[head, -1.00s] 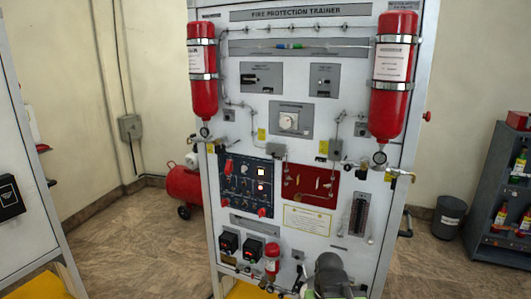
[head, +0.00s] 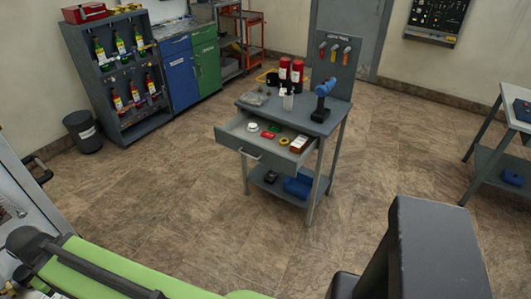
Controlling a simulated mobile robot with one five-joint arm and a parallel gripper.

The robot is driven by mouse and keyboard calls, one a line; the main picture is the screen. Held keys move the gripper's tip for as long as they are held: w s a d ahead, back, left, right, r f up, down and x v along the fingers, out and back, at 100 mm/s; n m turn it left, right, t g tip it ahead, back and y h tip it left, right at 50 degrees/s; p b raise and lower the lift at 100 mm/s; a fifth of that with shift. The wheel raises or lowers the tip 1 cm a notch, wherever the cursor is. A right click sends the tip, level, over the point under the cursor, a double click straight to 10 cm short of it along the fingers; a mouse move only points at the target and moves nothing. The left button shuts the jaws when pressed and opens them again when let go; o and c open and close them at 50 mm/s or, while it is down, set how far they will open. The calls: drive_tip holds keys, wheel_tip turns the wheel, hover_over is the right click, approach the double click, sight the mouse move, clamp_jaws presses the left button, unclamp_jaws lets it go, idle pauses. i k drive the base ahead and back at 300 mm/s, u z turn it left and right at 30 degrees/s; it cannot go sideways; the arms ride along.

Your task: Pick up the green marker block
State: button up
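A small green item (head: 274,127), which may be the green marker block, lies in the open drawer (head: 232,139) of a grey workbench cart (head: 314,124) in the head view. It is too small to make out its exact shape. A small red item (head: 267,135) lies just in front of it. A white round item (head: 252,127) is to its left, and a yellow ring (head: 284,141) is to its front right. I cannot make out my gripper in this view; only parts of my own body show along the bottom.
Red cylinders (head: 297,72) and a blue tool (head: 323,97) stand on the cart top. A bottle rack (head: 106,75) and bin (head: 83,131) stand left, a table (head: 500,158) right. Floor before the cart is clear.

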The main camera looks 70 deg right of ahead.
sight(271, 128)
drive_tip(key=z, duration=2.2)
drive_tip(key=k, duration=0.9)
drive_tip(key=u, duration=0.05)
drive_tip(key=i, duration=0.9)
drive_tip(key=z, duration=0.1)
